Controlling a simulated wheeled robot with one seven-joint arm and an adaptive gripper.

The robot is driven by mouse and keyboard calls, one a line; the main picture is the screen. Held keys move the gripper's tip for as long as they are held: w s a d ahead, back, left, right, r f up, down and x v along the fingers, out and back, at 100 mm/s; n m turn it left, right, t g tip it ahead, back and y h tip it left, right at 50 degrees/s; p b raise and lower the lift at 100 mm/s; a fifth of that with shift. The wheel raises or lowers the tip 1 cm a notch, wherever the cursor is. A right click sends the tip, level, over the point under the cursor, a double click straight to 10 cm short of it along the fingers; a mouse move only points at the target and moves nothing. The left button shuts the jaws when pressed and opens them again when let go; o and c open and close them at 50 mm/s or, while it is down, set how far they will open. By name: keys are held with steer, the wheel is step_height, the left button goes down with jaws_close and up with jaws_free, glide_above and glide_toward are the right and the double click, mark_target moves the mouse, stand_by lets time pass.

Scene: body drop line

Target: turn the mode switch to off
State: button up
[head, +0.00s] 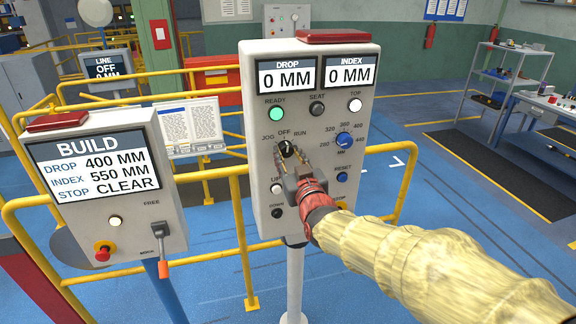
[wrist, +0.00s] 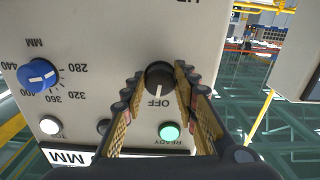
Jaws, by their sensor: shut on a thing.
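The mode switch (head: 286,147) is a black knob on the grey control box (head: 259,185), with JOG, OFF and RUN printed around it. It also shows in the wrist view (wrist: 159,75), where the picture is upside down. Its white pointer line points at the OFF label there. My gripper (head: 287,153) is at the box face, its two fingers on either side of the knob. In the wrist view my gripper (wrist: 159,82) is shut on the knob. The fingers hide part of the knob's sides, and the gripper hides part of the lower box in the head view.
The green READY lamp (head: 277,114) is above left. A separate BUILD box (head: 108,186) stands left. Yellow rails (head: 243,240) run behind the boxes.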

steer(key=shift+f+n+b, duration=0.1)
steer(key=shift+n+b, duration=0.4)
steer(key=shift+n, duration=0.1)
steer(key=o, duration=1.2)
steer(key=shift+c, duration=0.2)
steer(key=shift+s, duration=0.1)
steer(key=v, duration=1.2)
